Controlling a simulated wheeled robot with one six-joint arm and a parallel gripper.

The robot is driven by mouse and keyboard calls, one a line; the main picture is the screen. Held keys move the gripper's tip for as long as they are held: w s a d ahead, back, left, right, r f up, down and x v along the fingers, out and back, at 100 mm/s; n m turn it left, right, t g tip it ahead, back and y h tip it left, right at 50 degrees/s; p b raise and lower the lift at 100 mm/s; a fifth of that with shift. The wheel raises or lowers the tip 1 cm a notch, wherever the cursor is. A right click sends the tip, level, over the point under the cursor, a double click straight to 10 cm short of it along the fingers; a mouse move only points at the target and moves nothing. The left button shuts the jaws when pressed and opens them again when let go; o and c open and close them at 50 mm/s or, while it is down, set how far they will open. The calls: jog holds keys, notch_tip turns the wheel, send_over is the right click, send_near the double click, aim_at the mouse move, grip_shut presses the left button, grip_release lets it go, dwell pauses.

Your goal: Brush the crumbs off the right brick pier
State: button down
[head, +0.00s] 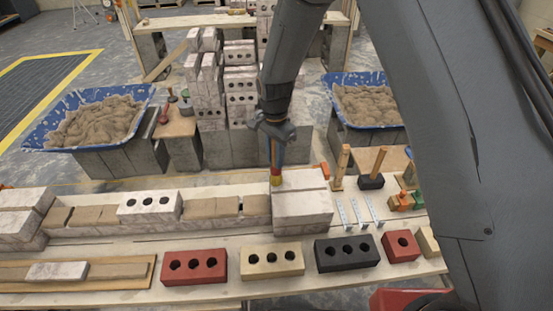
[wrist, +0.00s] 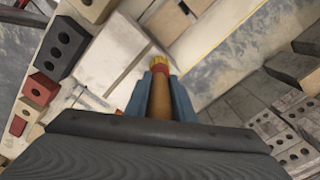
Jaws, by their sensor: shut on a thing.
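My gripper (head: 276,147) is shut on a brush (head: 276,172) with a red band and yellow bristles. Its wooden handle lies between my blue fingers in the wrist view (wrist: 160,95). The brush points down, bristles lowest. The right brick pier (head: 302,212) is a pale block stack at the right end of the brick row. The bristles are at its back left top edge in the head view; I cannot tell whether they touch. The pier also shows in the wrist view (wrist: 112,52), left of the brush tip. I cannot make out crumbs on its top.
Red (head: 194,266), cream (head: 272,260) and black (head: 346,253) bricks lie along the front. Two wooden-handled tools (head: 372,180) and metal pieces stand right of the pier. The brick row (head: 150,206) runs left. Blue mortar tubs (head: 60,143) stand behind.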

notch_tip(320, 180, up, 8)
jog(key=p, duration=0.4)
jog(key=shift+d+r, duration=0.1)
jog(key=shift+d, duration=0.05)
jog(key=c, duration=2.3)
grip_release()
grip_shut()
